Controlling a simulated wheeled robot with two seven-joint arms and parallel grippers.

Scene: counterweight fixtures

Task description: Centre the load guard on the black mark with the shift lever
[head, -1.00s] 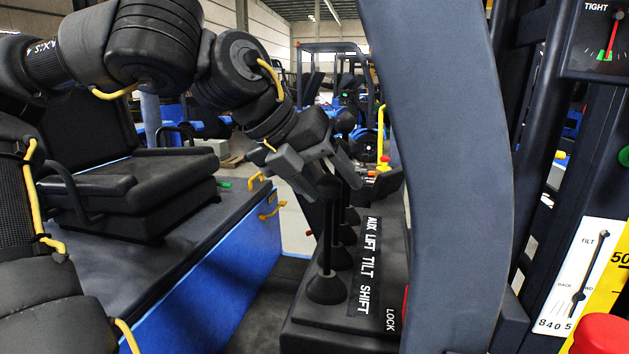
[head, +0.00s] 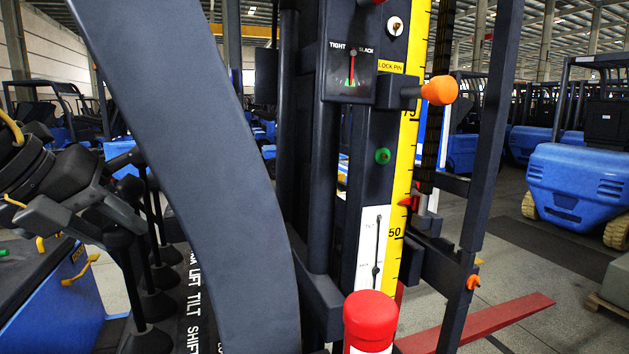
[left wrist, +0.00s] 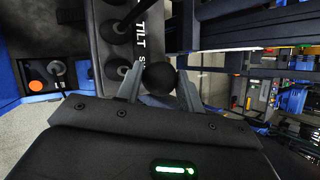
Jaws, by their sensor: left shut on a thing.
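My left gripper (head: 108,205) is at the left edge of the head view, over the row of black levers. It is shut on the black ball knob of the shift lever (head: 130,285), the lever nearest me beside the white SHIFT lettering (head: 193,330). In the left wrist view the round knob (left wrist: 159,78) sits between the two grey fingers (left wrist: 158,86). Upright dark bars (head: 485,150) stand right of the mast; I cannot tell whether they belong to the load guard. I cannot make out the black mark. My right gripper is not in view.
A thick grey post (head: 215,180) stands between the levers and the mast. The mast bears a TIGHT/SLACK gauge (head: 350,72), a yellow scale (head: 405,170) and an orange lock-pin knob (head: 438,90). A red-capped post (head: 370,315) is in front, a red fork (head: 490,322) low right.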

